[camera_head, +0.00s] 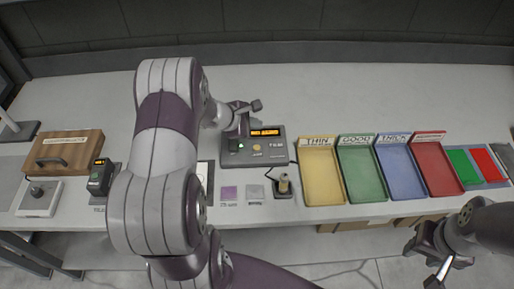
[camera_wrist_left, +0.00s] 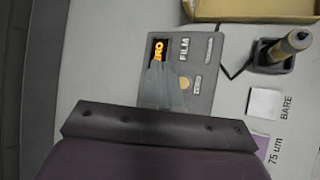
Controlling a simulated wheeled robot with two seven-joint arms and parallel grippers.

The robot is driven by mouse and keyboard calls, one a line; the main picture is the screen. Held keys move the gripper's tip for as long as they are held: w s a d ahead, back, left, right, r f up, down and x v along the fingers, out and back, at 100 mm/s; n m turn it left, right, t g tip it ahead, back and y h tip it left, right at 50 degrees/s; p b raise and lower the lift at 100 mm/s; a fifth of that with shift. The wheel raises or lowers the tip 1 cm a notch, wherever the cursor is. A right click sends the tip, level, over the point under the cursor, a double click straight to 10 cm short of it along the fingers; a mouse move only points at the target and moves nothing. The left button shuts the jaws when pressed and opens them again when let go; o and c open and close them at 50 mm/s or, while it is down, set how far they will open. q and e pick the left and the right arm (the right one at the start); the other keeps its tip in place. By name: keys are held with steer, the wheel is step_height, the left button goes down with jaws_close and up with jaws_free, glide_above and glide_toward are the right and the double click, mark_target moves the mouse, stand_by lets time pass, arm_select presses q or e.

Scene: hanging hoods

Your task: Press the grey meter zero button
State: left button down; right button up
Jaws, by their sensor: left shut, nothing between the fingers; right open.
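The grey meter (camera_head: 272,158) lies on the bench in the middle of the head view, with a lit orange display (camera_head: 265,132) and a round tan button (camera_head: 257,148). In the left wrist view, the meter (camera_wrist_left: 205,65) is marked FILM, its display (camera_wrist_left: 158,50) is partly covered, and the tan button (camera_wrist_left: 184,82) shows beside my fingers. My left gripper (camera_head: 240,132) is shut and empty over the meter's left part. Its fingers (camera_wrist_left: 165,88) hide part of the panel; I cannot tell whether they touch it. My right gripper (camera_head: 437,262) is open and empty at the front right.
A probe in a holder (camera_head: 284,187) stands right of the meter, joined by a cable. Yellow (camera_head: 321,195), green, blue and red trays stand to the right. A dark handheld device (camera_head: 101,178) stands left.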

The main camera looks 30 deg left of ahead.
arm_select(q)
steer(key=b, duration=0.5)
glide_above(255, 149)
step_height(255, 149, down, 7)
steer(key=shift+r, duration=0.1)
steer(key=shift+f, duration=0.35)
stand_by(1.2)
steer(key=shift+f+b, duration=0.45)
steer(key=shift+b, duration=0.4)
steer(key=shift+f+b, duration=0.4)
steer(key=shift+b, duration=0.15)
steer(key=shift+r, duration=0.15)
stand_by(0.4)
steer(key=shift+r+p, duration=0.5)
steer(key=shift+r, duration=0.2)
